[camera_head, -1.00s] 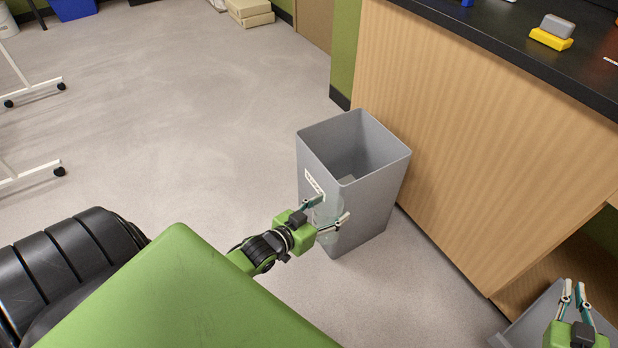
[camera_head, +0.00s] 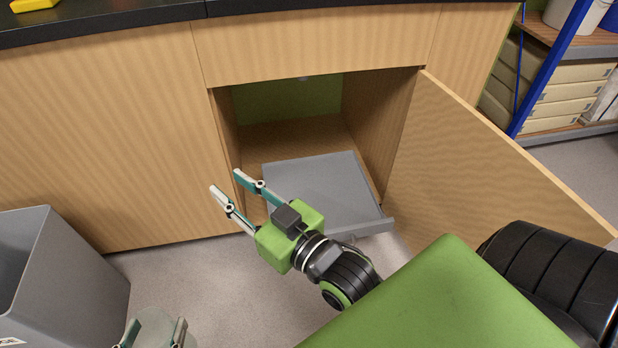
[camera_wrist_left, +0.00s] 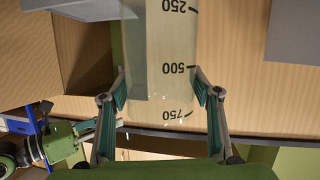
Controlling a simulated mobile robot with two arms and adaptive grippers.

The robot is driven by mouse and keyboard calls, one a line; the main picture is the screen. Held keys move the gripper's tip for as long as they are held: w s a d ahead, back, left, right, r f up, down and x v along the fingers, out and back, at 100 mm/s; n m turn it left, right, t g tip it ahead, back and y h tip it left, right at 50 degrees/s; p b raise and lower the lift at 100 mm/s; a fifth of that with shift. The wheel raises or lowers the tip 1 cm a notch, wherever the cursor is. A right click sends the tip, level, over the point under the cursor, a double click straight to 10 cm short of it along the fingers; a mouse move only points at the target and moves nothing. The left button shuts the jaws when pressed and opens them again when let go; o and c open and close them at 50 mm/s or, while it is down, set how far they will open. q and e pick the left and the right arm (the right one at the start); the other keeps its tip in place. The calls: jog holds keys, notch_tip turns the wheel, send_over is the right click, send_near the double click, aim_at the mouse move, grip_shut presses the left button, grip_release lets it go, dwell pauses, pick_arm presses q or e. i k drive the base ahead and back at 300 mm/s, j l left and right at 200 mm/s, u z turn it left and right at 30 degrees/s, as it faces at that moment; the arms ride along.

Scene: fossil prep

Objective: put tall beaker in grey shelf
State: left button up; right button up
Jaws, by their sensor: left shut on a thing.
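The grey shelf (camera_head: 325,188) is a flat pulled-out tray in the open cabinet, right of the beaker, and looks empty.
A grey bin (camera_head: 75,270) stands at the left, close to the beaker. The wooden cabinet door (camera_head: 480,150) is swung open to the right. A black counter (camera_head: 130,22) runs above. A storage rack (camera_head: 565,85) stands at the far right. Floor is free before the cabinet.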

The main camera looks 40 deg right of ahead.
aim_at(319, 193)
jog(key=i+l+z, duration=0.3)
jog(key=i+z, duration=0.3)
jog(key=i, duration=0.25)
jog(key=z, duration=1.3)
